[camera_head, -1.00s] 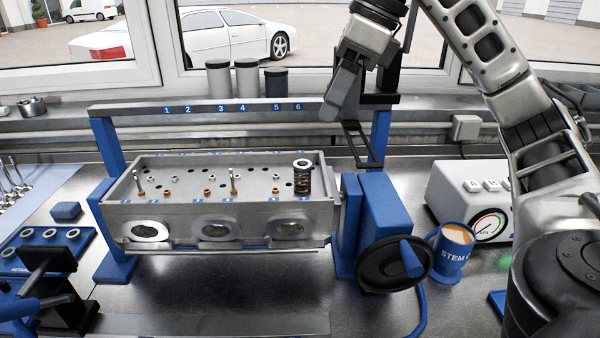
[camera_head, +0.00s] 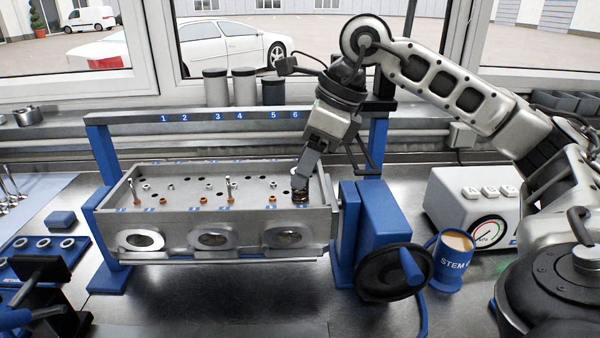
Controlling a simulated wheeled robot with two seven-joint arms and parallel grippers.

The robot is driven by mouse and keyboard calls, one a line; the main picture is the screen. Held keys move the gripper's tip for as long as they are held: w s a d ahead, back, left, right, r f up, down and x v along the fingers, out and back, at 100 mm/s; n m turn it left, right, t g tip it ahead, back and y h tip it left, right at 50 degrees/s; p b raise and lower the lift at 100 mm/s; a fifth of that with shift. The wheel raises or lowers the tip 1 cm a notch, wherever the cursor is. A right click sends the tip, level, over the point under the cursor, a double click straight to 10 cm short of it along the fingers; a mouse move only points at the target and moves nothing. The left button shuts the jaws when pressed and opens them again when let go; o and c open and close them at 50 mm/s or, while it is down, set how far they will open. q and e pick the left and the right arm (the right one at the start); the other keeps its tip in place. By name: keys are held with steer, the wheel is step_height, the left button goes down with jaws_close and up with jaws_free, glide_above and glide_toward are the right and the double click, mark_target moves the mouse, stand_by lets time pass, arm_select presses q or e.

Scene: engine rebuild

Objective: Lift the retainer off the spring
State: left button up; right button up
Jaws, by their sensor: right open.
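The dark coil spring (camera_head: 300,197) stands upright at the right end of the grey cylinder head (camera_head: 180,222). Its upper part and most of the pale retainer (camera_head: 294,181) on top are hidden by my right gripper. My right gripper (camera_head: 301,183) is open and points down at the top of the spring, with its fingers at the retainer. I cannot tell whether the fingers touch it. My left gripper is not in view.
The head sits in a blue frame with a numbered rail (camera_head: 215,117) behind it. A black handwheel (camera_head: 393,273) is at its right, near a blue mug (camera_head: 452,262) and a gauge box (camera_head: 468,205). A blue tray (camera_head: 20,268) and black fixture (camera_head: 48,262) are front left.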

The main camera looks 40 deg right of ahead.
steer(key=c, duration=1)
steer(key=shift+c, duration=0.2)
steer(key=shift+r, duration=0.15)
